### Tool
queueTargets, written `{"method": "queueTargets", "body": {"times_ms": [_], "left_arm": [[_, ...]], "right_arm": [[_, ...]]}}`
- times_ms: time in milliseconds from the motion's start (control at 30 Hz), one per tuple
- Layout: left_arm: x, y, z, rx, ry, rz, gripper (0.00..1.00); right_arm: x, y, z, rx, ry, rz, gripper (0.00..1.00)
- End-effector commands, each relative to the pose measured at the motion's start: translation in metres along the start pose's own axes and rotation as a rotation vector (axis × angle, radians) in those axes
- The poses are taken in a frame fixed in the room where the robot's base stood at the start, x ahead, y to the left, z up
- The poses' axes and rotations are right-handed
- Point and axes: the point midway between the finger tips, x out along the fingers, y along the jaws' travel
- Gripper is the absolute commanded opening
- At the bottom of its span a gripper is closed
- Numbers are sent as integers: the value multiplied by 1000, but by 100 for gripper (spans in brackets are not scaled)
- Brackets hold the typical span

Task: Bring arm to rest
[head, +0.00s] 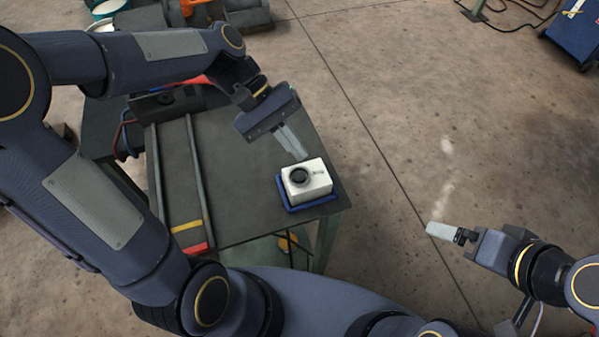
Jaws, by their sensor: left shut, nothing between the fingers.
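My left gripper (298,152) is shut and empty. The box sits upright in a blue tray (312,206) at the table's right front corner. My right gripper (432,231) is over the bare floor at the right, away from the table; its fingers show side-on, so their opening is unclear.
Two grey rails (197,175) run along the table's left part, with yellow and red stripes (190,247) at the front end. A dark unit (166,103) stands at the table's back left. A blue cabinet (578,32) stands far right. The floor (400,110) between is clear.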

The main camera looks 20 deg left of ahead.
Motion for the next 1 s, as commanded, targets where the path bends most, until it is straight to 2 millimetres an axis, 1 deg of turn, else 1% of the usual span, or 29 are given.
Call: {"method": "queueTargets", "body": {"times_ms": [567,667,767,867,1000], "left_arm": [[0,0,0,0,1,0,0],[-2,-5,2,16,29,-2,0],[-8,-20,10,65,114,-9,0],[-14,-45,22,150,255,-27,0],[-18,-86,37,284,478,-73,0]], "right_arm": [[0,0,0,0,0,0,100],[1,1,1,0,0,0,100],[5,2,2,0,0,0,100],[10,5,5,0,0,0,100],[17,8,9,0,0,0,100]]}}
